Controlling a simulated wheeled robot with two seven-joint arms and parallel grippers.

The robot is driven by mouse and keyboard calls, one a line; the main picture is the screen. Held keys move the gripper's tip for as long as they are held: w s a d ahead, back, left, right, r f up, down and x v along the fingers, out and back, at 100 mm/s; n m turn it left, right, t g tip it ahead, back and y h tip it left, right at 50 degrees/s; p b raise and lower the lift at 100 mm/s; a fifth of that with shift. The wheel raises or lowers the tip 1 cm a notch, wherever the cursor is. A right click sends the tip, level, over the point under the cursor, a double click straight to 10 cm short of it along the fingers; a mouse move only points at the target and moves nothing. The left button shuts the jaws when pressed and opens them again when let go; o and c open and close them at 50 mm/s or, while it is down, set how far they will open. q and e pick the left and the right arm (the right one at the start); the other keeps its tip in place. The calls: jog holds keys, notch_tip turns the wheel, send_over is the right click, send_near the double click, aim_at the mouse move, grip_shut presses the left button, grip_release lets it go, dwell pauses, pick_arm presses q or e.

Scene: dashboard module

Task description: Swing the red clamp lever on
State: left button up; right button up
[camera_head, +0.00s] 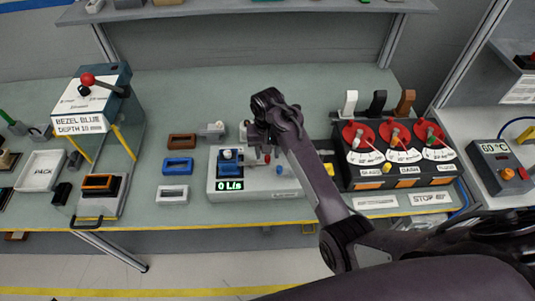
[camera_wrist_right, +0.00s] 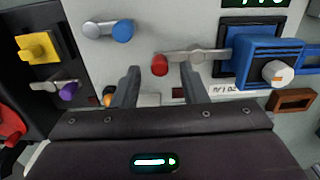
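The red clamp lever, a silver arm with a red knob (camera_wrist_right: 160,65), points left from its pivot in the right wrist view, beside a blue block (camera_wrist_right: 255,62) with a white knob. In the head view its red tip (camera_head: 267,158) shows just below my right gripper (camera_head: 260,140). The lever sits on the white module (camera_head: 255,186) whose display reads 0 L/s. In the right wrist view my right gripper (camera_wrist_right: 160,84) is open, its two fingers apart on either side of the red knob, slightly short of it. Contact cannot be told. My left gripper is not in view.
A blue-tipped lever (camera_wrist_right: 122,31), a purple-tipped lever (camera_wrist_right: 68,91) and a yellow block (camera_wrist_right: 38,46) are close by. A black dial box (camera_head: 395,178) stands right of the module. Small frames, one blue (camera_head: 178,167), lie to its left.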

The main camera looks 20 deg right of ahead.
notch_tip(320, 180, up, 6)
dwell(0.7)
